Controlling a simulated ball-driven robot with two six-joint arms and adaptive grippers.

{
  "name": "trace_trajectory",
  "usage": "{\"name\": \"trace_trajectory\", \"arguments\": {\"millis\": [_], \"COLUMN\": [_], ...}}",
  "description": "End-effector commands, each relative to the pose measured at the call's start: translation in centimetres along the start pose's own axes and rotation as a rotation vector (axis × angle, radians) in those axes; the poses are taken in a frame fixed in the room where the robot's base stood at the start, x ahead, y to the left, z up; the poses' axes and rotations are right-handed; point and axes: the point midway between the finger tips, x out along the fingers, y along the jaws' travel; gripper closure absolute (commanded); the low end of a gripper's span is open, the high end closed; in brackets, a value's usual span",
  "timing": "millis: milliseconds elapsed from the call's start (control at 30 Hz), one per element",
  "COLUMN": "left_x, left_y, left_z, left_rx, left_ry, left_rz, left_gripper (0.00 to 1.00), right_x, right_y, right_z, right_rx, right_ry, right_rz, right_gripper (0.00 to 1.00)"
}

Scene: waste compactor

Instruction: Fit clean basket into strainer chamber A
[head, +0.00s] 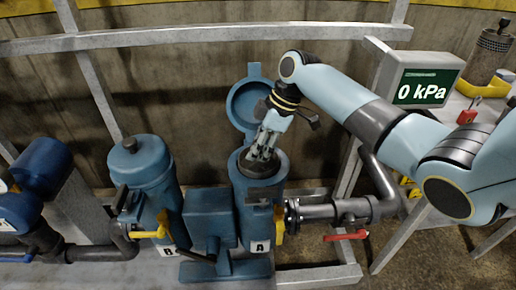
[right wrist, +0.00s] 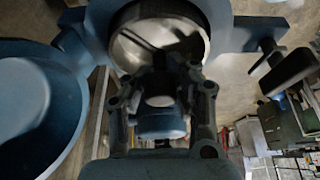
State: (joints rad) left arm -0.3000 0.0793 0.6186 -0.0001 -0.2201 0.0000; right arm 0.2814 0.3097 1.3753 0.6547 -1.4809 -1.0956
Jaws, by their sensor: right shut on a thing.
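Strainer chamber A (head: 258,195) is a blue upright cylinder marked A, with its round lid (head: 245,100) swung open behind it. My right gripper (head: 262,155) points down into the mouth of chamber A, shut on the handle of a basket. Only the dark grey top of the basket (head: 278,165) shows, within the chamber mouth; its lower part and how deep it sits are hidden. In the right wrist view my right gripper (right wrist: 160,112) covers the near side of a round metal opening (right wrist: 203,45) with a dark bar across it. My left gripper is not in view.
Closed strainer B (head: 140,165) stands to the left, with a yellow handle. A red-handled valve (head: 347,236) is on the pipe right of A. A display (head: 422,88) reads 0 kPa. A mesh basket (head: 490,52) stands on the bench at the far right.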

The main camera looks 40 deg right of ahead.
Motion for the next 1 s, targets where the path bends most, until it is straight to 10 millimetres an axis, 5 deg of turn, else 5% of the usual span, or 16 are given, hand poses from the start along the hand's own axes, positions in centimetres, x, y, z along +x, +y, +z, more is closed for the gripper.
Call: {"name": "trace_trajectory", "arguments": {"millis": [367,400,600,1000], "left_x": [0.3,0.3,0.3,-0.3], "left_y": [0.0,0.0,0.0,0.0], "left_z": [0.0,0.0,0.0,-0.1], "left_rx": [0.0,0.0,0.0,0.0], "left_ry": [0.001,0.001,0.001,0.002], "left_rz": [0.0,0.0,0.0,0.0], "left_gripper": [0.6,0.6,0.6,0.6], "right_x": [0.8,0.8,0.8,-0.4], "right_y": [0.1,0.0,0.0,0.0], "right_z": [0.2,0.3,0.3,-0.2], "right_rx": [-0.001,0.0,0.0,-0.001], "right_ry": [0.002,0.0,0.0,0.0], "right_rz": [0.001,0.0,0.0,0.001], "right_gripper": [1.0,0.77,0.51,0.51]}}
